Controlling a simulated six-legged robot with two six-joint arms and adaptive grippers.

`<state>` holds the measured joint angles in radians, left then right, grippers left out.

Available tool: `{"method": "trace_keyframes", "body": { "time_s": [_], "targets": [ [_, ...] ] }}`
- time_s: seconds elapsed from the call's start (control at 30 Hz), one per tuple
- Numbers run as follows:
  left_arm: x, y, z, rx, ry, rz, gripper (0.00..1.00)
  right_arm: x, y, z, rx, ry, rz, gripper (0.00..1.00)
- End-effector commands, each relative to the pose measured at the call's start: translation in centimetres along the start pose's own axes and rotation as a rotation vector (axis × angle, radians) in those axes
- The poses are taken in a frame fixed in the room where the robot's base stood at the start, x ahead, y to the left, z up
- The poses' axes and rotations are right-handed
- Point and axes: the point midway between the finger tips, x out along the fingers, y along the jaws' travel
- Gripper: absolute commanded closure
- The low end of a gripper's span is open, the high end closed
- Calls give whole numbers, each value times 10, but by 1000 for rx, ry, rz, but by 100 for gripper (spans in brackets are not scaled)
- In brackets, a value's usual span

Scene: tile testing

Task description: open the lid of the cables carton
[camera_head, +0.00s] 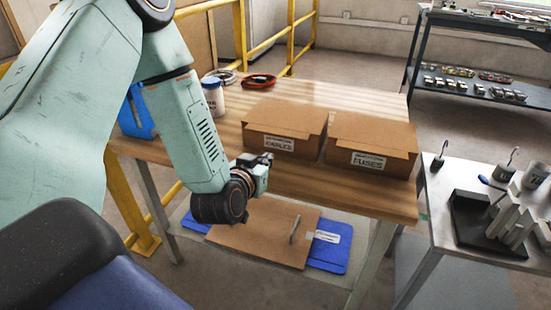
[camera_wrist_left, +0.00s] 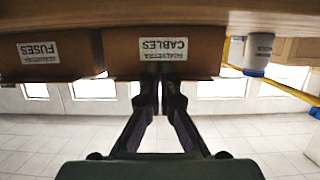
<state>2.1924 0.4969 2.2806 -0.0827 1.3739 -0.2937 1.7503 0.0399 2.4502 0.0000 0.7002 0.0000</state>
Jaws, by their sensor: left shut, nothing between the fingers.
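The cables carton (camera_head: 285,122) is a brown cardboard box on the wooden table, with a white CABLES label on its front. Its lid looks closed in the head view. It also shows upside down in the wrist view (camera_wrist_left: 120,58). My left gripper (camera_head: 266,160) is at the carton's front left, and its fingers are shut with nothing between them. In the wrist view the fingertips (camera_wrist_left: 160,82) meet in front of the carton, in line with the label and near the lid's front edge. I cannot tell whether they touch it. My right gripper is not in view.
The fuses carton (camera_head: 372,142) stands close on the right. The table front (camera_head: 330,186) is clear.

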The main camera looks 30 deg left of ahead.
Motion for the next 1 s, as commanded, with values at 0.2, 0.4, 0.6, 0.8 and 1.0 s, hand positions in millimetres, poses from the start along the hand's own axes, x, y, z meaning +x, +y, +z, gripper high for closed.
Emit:
{"method": "trace_keyframes", "body": {
  "time_s": [0.2, 0.4, 0.6, 0.8, 1.0],
  "targets": [
    [6, -6, -3, 13, 12, -5, 100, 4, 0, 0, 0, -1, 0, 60],
    [24, -6, -8, 14, 10, -4, 100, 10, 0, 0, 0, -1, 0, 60],
    [45, -4, -15, 14, 10, -2, 100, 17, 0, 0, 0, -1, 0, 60],
    [64, -2, -20, 15, 8, -1, 100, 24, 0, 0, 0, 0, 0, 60],
    [74, 0, -24, 13, 8, -1, 100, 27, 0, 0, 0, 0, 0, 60]
  ]
}}
